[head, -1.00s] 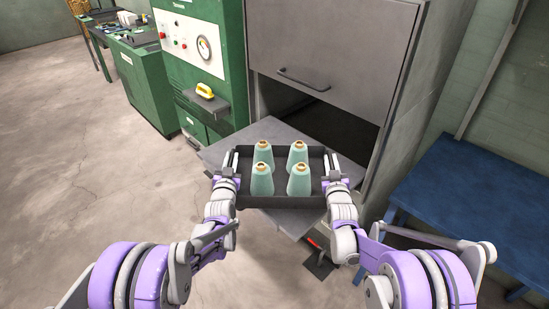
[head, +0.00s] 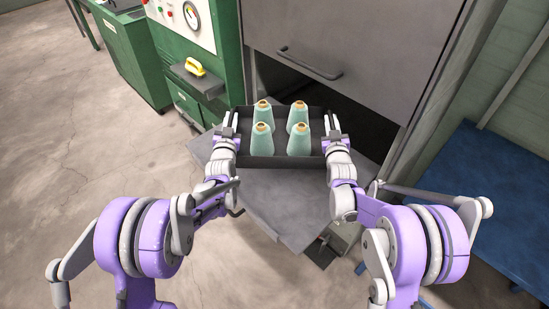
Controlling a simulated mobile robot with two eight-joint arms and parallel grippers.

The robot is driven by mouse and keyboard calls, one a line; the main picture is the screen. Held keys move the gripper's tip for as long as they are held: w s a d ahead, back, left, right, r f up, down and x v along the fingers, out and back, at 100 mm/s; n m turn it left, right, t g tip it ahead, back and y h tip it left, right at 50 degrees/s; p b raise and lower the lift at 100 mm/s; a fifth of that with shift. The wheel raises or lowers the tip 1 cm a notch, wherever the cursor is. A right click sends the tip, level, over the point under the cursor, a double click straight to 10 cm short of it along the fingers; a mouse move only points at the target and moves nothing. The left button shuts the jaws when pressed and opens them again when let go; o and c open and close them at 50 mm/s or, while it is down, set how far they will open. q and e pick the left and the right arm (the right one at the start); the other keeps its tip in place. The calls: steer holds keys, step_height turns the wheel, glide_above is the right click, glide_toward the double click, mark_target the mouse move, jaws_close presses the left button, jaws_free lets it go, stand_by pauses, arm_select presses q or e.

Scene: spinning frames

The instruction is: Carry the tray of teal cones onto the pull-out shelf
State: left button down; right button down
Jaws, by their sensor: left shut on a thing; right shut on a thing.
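A dark tray (head: 280,163) carries several upright teal cones (head: 263,141) with brown tops. My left gripper (head: 229,128) is shut on the tray's left side. My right gripper (head: 332,130) is shut on its right side. The tray looks level and is over the rear part of the grey pull-out shelf (head: 275,205), which juts from the grey cabinet. I cannot tell whether the tray touches the shelf. The shelf's front part is bare.
The cabinet's door (head: 350,45) is partly raised above a dark opening behind the tray. A green machine (head: 215,40) with a ledge holding a yellow-handled item (head: 195,67) stands left. A blue table (head: 480,200) is at right. Floor at left is clear.

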arm_select(q)
steer(key=shift+w+a, duration=0.1)
steer(key=shift+a, duration=0.15)
arm_select(e)
steer(key=shift+w+d, duration=0.1)
steer(key=shift+d, duration=0.2)
arm_select(q)
steer(key=shift+r, duration=0.15)
arm_select(e)
steer(key=shift+r, duration=0.15)
arm_select(q)
steer(key=shift+f, duration=0.2)
arm_select(e)
steer(key=shift+f, duration=0.2)
